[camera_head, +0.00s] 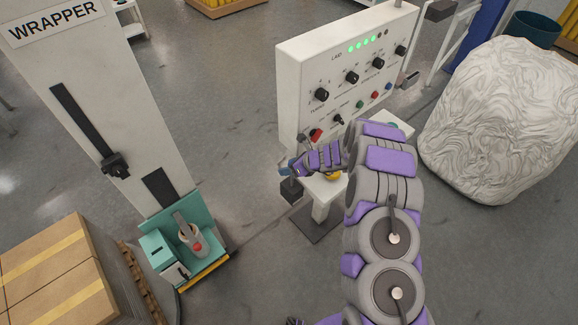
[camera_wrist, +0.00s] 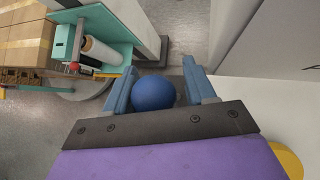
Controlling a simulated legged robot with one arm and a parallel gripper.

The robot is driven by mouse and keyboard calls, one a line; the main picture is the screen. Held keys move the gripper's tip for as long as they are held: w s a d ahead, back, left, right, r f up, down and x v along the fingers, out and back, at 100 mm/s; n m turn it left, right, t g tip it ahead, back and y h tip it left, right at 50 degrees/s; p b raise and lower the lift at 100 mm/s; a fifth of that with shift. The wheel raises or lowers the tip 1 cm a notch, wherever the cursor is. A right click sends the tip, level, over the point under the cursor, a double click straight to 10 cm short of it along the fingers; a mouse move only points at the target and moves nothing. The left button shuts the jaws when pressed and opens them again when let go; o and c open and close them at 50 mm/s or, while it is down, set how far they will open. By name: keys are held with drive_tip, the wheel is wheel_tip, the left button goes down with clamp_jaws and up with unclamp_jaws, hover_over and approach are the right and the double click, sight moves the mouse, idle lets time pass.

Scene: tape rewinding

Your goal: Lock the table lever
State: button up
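A blue ball knob (camera_wrist: 153,93), which looks like the end of the table lever, sits between the two fingers of my gripper (camera_wrist: 158,84) in the wrist view. The rod of the lever is hidden. In the head view my gripper (camera_head: 291,166) is at the left edge of the small white table (camera_head: 321,206), by the front of the control panel. There my gripper mostly hides the knob.
The white control panel (camera_head: 303,72) with knobs and green lights stands just behind my gripper. A yellow round part (camera_head: 333,177) is on the table. The wrapper column (camera_head: 110,95) with its teal film carriage (camera_head: 157,247) and boxes (camera_head: 50,275) are left. A wrapped load (camera_head: 500,120) is right.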

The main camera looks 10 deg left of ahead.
drive_tip(key=shift+o, duration=0.3)
drive_tip(key=shift+r, duration=0.25)
